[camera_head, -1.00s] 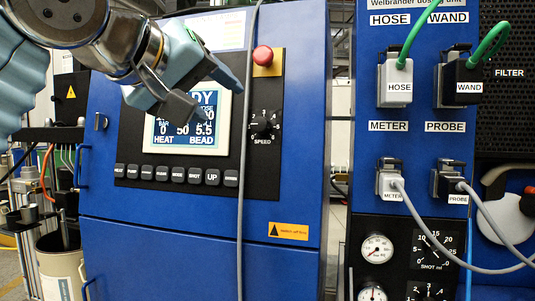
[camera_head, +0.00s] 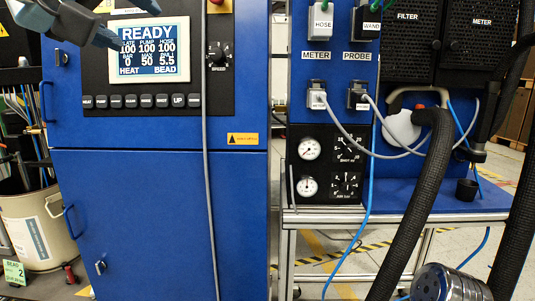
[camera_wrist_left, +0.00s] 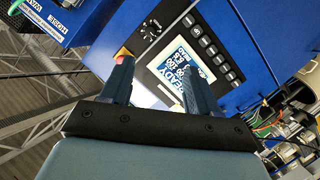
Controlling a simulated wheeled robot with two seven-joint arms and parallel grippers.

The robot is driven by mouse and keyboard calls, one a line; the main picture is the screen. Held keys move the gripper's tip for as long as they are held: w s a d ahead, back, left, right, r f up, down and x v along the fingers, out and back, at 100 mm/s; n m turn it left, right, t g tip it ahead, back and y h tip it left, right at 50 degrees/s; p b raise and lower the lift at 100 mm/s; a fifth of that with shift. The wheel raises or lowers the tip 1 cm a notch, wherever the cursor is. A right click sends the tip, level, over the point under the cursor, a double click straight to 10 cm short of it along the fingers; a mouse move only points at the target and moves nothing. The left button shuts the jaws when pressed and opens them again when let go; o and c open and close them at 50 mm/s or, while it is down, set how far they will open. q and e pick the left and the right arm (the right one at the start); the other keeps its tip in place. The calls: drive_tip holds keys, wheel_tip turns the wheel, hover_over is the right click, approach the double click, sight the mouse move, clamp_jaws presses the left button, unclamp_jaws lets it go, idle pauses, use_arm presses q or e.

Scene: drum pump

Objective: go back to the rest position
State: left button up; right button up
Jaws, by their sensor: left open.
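My left gripper (camera_head: 100,22) is at the top left of the head view, in front of the upper left part of the blue cabinet and partly cut off by the top edge. It also shows in the left wrist view (camera_wrist_left: 163,85), where its two fingers stand apart with nothing between them. The lit screen (camera_head: 149,50) reads READY and lies just right of the fingers in the head view. My right gripper is not in view.
The blue cabinet (camera_head: 160,220) fills the left. A METER plug (camera_head: 316,100) and PROBE plug (camera_head: 357,99) with grey cables sit right of it. Thick black hoses (camera_head: 425,190) cross the right side. A beige drum (camera_head: 38,228) stands at the lower left.

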use_arm(q)
drive_tip(key=w+d+f+m+g, duration=0.2)
drive_tip(key=w+d+f, duration=0.4)
drive_tip(key=w+f, duration=0.25)
drive_tip(key=w+d+f+m+g, duration=0.1)
drive_tip(key=w+d+f+m, duration=0.2)
drive_tip(key=w+d+f, duration=0.5)
drive_tip(key=w+d+f+m+g+h, duration=0.1)
drive_tip(key=w+f+g, duration=0.15)
drive_tip(key=f, duration=1.15)
drive_tip(key=w+d+f+m+g, duration=0.15)
drive_tip(key=w+f, duration=0.25)
drive_tip(key=f, duration=1)
drive_tip(key=s+a+f+n+g, duration=0.15)
drive_tip(key=s+f, duration=0.25)
drive_tip(key=f, duration=1)
drive_tip(key=s+a+f+g, duration=0.2)
drive_tip(key=s+f, duration=0.1)
drive_tip(key=f, duration=1.1)
drive_tip(key=s+a+f+n+g, duration=0.1)
drive_tip(key=s+a+f, duration=0.2)
drive_tip(key=s+f, duration=0.5)
drive_tip(key=s+a+f+n+g, duration=0.1)
drive_tip(key=s+a+f+g, duration=0.1)
drive_tip(key=s+f, duration=0.7)
drive_tip(key=s+a, duration=0.1)
drive_tip(key=s, duration=0.5)
drive_tip(key=shift+s+f+n, duration=0.15)
drive_tip(key=shift+s+n, duration=0.15)
drive_tip(key=shift+s, duration=0.05)
